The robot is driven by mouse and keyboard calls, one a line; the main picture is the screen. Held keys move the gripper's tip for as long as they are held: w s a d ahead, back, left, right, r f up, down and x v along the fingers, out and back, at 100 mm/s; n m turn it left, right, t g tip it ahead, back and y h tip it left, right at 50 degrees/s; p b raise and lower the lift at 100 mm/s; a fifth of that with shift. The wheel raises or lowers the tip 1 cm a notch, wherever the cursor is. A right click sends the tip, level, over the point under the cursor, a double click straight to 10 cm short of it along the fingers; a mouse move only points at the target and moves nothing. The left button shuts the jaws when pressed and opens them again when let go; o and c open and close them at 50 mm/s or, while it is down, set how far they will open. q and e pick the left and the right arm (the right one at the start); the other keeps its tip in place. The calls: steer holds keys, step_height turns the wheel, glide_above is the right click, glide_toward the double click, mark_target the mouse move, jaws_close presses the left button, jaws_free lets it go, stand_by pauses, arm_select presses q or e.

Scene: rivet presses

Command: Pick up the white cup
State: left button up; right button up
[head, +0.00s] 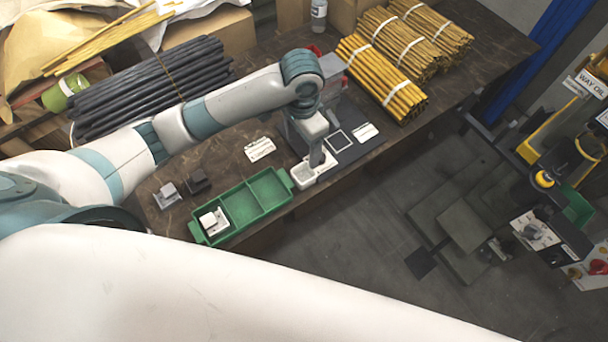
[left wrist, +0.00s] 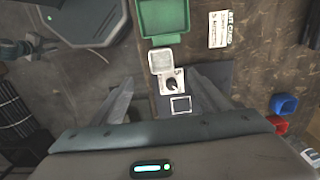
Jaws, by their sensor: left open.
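A small white square cup (head: 303,180) stands at the table's front edge, just right of the green tray. It also shows in the left wrist view (left wrist: 161,61), seen from above, beside a white plate with a dark knob (left wrist: 175,82). My left gripper (head: 318,160) points down over this spot and partly hides the cup and plate in the head view. In the left wrist view its two fingers (left wrist: 164,98) are spread wide, with nothing held between them. The cup lies a little beyond the fingertips. My right gripper is not in view.
A green divided tray (head: 240,206) holds a white piece (head: 213,221) in its left compartment. A dark mat (head: 350,135) bears a white square outline. Bundles of yellow rods (head: 382,78) and dark rods (head: 150,85) lie behind. A blue cup (left wrist: 284,103) shows at right.

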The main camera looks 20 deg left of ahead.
arm_select(q)
steer(key=p, duration=0.3)
glide_above(304, 179)
steer(key=f, duration=1.1)
steer(key=shift+s+a+f, duration=0.1)
steer(key=shift+s+f, duration=0.15)
steer(key=shift+s, duration=0.1)
steer(key=shift+f, duration=0.1)
steer(key=shift+w+f, duration=0.1)
steer(key=shift+f, duration=0.35)
steer(key=f, duration=0.1)
steer(key=f+p, duration=0.1)
steer(key=shift+w+f, duration=0.2)
steer(key=shift+f, duration=0.15)
steer(key=shift+f+p, duration=0.3)
steer(key=shift+f, duration=0.4)
steer(key=c, duration=1.1)
